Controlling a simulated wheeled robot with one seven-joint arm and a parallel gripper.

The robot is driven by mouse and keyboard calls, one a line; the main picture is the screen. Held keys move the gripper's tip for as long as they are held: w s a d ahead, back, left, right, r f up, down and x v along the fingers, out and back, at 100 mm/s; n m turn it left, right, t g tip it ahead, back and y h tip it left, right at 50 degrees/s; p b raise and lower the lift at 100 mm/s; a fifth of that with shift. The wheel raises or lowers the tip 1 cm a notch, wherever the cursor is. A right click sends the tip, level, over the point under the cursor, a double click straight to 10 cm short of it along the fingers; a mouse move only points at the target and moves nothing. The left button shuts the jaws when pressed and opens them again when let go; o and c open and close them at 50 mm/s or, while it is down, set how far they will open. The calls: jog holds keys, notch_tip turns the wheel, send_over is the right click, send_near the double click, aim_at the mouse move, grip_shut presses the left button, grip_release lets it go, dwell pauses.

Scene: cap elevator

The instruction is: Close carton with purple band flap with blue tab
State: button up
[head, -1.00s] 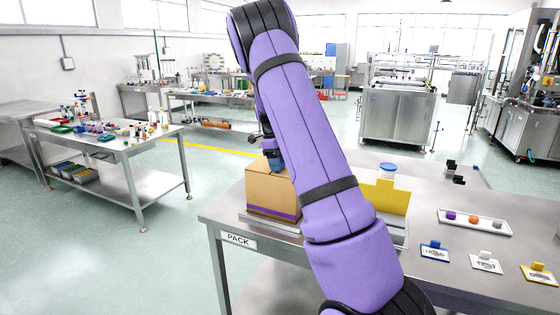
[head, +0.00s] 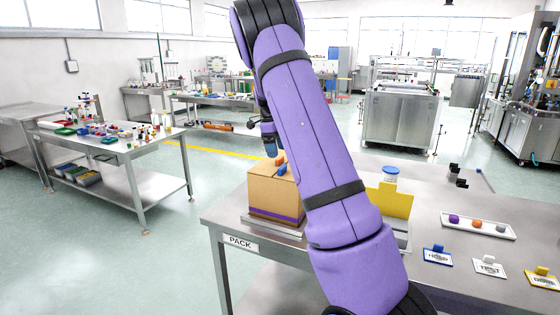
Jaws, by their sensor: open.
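The brown carton with the purple band (head: 275,194) stands on a grey plate near the left corner of the bench. On its top, the blue tab (head: 282,169) sits just in front of an orange tab (head: 279,161). The flap with the blue tab looks flat across the carton top, though my arm hides the right part. My gripper (head: 271,150) is open and empty, pointing down just above the back of the carton top, apart from the tabs. My purple arm covers the middle of the view.
The floor left of the bench is clear.

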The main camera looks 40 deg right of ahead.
jog(key=shift+v, duration=2.2)
jog(key=s+a+r+n+t+y, duration=0.1)
jog(key=s+a+r+n+t, duration=0.1)
jog(key=s+a+r+n, duration=0.55)
jog(key=s+a+r+n+t, duration=0.2)
jog(key=s+a+r+n, duration=0.2)
jog(key=s+a+n, duration=0.65)
jog(key=s+a+f+n+t, duration=0.1)
jog(key=s+a+n, duration=0.5)
jog(key=s, duration=0.2)
jog(key=s+a+f+n+t, duration=0.2)
jog(key=s+a+n, duration=0.5)
jog(key=s, duration=0.1)
jog(key=shift+s+f, duration=0.25)
jog(key=shift+s, duration=0.05)
